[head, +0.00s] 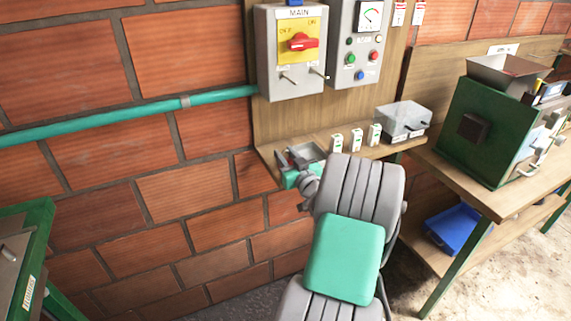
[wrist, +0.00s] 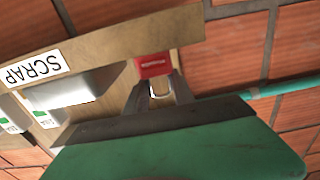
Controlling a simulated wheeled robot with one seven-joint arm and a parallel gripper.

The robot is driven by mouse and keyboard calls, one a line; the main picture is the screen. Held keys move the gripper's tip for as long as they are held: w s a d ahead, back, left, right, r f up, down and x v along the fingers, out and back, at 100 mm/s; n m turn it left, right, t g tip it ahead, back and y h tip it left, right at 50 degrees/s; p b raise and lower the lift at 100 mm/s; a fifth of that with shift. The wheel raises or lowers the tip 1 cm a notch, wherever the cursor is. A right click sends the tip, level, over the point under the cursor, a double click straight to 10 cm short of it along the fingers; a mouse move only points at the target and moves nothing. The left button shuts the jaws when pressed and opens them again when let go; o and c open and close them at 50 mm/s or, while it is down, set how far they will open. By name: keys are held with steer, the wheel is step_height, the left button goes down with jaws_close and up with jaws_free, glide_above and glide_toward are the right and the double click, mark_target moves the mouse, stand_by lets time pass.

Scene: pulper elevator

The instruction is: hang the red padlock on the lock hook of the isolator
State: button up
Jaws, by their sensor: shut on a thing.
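The isolator (head: 290,75) is a grey wall box marked MAIN, with a yellow plate and a red rotary handle (head: 302,41). Two thin metal pegs (head: 288,78) stick out low on its front; I cannot tell which is the lock hook. My gripper (head: 290,159) is below the isolator, at the left end of the shelf. In the wrist view my gripper (wrist: 157,80) is shut on the red padlock (wrist: 153,66), with the pale shackle between the fingers. The padlock is not discernible in the head view.
A SCRAP label (wrist: 33,68) is on the shelf edge. A panel with gauge and buttons (head: 358,45) adjoins the isolator. A teal pipe (head: 130,118) enters from the left.

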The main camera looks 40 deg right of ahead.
jaws_close()
steer(key=shift+r, duration=0.55)
steer(key=s+a+r+h+b, duration=0.1)
steer(key=s+a+r+b, duration=0.35)
steer(key=s+r, duration=1)
steer(key=w+a+f+n+y+p, duration=0.1)
steer(key=w+a+f+y, duration=0.1)
steer(key=w+a+f, duration=0.4)
steer(key=w+a+f+n+y, duration=0.1)
steer(key=w+a+f, duration=0.35)
steer(key=f, duration=0.35)
steer(key=w+a+f+n+y, duration=0.2)
steer(key=a+f+y, duration=0.1)
steer(key=a, duration=0.7)
steer(key=w+a+f+n+y, duration=0.2)
steer(key=a+y, duration=0.3)
steer(key=a, duration=0.6)
steer(key=shift+a+f+n+p, duration=0.15)
steer(key=shift+f+n+p, duration=0.2)
steer(key=shift+f, duration=0.5)
